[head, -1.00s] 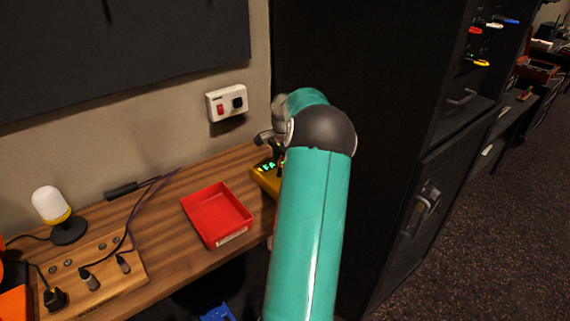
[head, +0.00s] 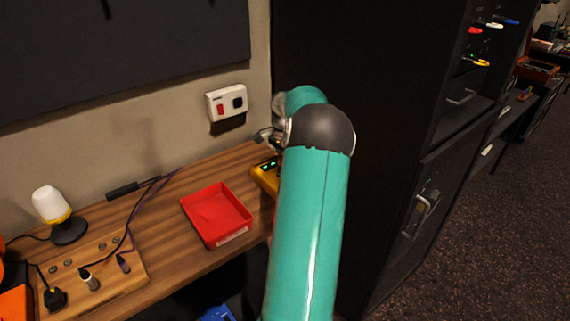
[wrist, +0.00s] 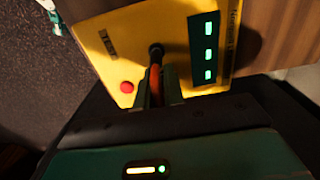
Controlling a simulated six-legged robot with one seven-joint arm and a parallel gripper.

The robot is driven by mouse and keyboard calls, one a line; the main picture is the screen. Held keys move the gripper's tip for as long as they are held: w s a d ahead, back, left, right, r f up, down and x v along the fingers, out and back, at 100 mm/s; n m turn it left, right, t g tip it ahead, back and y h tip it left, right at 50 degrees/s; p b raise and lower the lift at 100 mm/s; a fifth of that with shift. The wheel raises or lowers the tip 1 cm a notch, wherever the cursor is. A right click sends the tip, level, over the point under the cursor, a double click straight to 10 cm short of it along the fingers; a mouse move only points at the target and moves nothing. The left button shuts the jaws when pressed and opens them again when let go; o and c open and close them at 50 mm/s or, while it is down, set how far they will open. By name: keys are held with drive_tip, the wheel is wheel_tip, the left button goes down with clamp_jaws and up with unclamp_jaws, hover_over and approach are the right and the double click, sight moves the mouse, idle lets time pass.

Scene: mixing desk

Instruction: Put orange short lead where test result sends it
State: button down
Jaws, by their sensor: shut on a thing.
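The yellow tester (head: 264,178) stands at the right end of the desk, partly behind my arm. In the wrist view the tester (wrist: 130,50) shows a red button, a dark round socket (wrist: 156,49) and a dark display (wrist: 208,50) with three green bars. My gripper (wrist: 158,92) is shut on the orange short lead (wrist: 154,78), right at the socket. Only a little orange shows between the fingers. I cannot tell whether its plug sits inside the socket or just off it. In the head view my arm hides the lead.
A red tray (head: 212,222) with a label lies left of the tester. Further left are a wooden socket block (head: 115,281), a purple lead (head: 131,225) and a lamp (head: 50,205). A blue container (head: 216,314) shows below the desk. A dark cabinet (head: 360,60) stands right.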

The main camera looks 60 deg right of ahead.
drive_tip(key=shift+r, duration=2.6)
